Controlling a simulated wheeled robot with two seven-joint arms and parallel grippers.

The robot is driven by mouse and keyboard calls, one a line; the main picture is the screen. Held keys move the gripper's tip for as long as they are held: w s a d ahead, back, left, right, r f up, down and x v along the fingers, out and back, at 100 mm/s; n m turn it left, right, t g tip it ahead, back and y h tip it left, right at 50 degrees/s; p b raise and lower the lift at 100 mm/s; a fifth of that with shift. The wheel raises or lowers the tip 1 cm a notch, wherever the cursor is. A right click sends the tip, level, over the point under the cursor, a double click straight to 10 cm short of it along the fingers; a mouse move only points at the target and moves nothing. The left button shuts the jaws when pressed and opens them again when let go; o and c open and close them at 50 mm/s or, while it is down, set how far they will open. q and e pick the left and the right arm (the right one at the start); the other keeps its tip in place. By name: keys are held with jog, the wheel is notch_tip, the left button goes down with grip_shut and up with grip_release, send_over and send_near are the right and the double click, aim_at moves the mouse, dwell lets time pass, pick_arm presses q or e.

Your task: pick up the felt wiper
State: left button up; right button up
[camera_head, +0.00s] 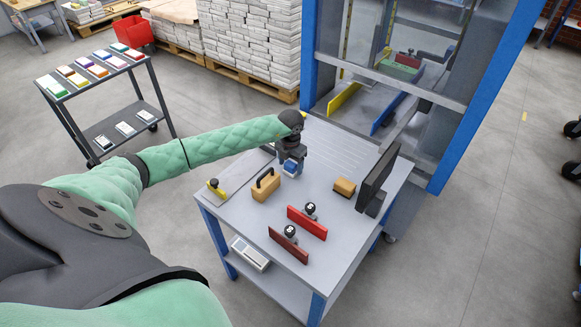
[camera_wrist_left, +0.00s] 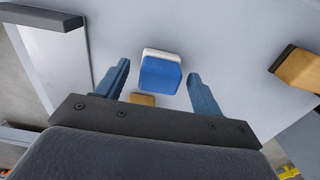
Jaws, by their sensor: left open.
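A blue block with a white layer along one side, which looks like the felt wiper (camera_wrist_left: 160,72), lies on the grey table top. In the left wrist view it sits between and slightly beyond the two blue fingers of my left gripper (camera_wrist_left: 162,85), with a gap on each side. In the head view my left gripper (camera_head: 291,160) points down over the far left part of the table, and the wiper (camera_head: 290,168) shows partly just under it. The gripper is open and holds nothing. My right gripper is out of view.
A tan block with a black handle (camera_head: 265,185) stands close by on the table (camera_head: 240,215). Two red-bladed tools (camera_head: 307,222) (camera_head: 288,245), a small tan block (camera_head: 344,187) and a dark upright panel (camera_head: 378,178) stand to the front and right. A blue-framed machine (camera_head: 310,60) rises behind.

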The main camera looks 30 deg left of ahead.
pick_arm(q)
jog(key=shift+f, duration=0.15)
jog(key=c, duration=0.9)
jog(key=shift+c, duration=0.8)
